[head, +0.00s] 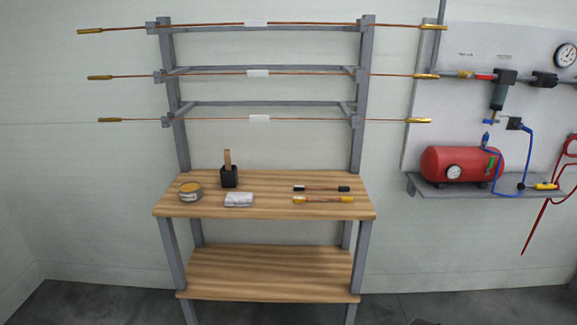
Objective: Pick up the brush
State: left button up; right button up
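What looks like the brush (227,158) stands upright in a small black holder (229,178) on the wooden top of the workbench (265,206). Only its light wooden handle shows; its lower end is hidden in the holder. Neither of my grippers is in the head view, so nothing is seen touching the brush.
A round tin (190,192) and a white folded cloth (239,200) lie near the holder. Two rod-like tools, one black-ended (321,189) and one yellow-ended (323,200), lie at right. Long copper rods (200,74) cross the rack above. A red tank (462,163) stands on a wall shelf.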

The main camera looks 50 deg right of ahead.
aim_at(226, 153)
jog(key=z, duration=1.25)
jog(key=u, duration=2.9)
jog(key=z, duration=2.8)
jog(key=i+z, duration=0.1)
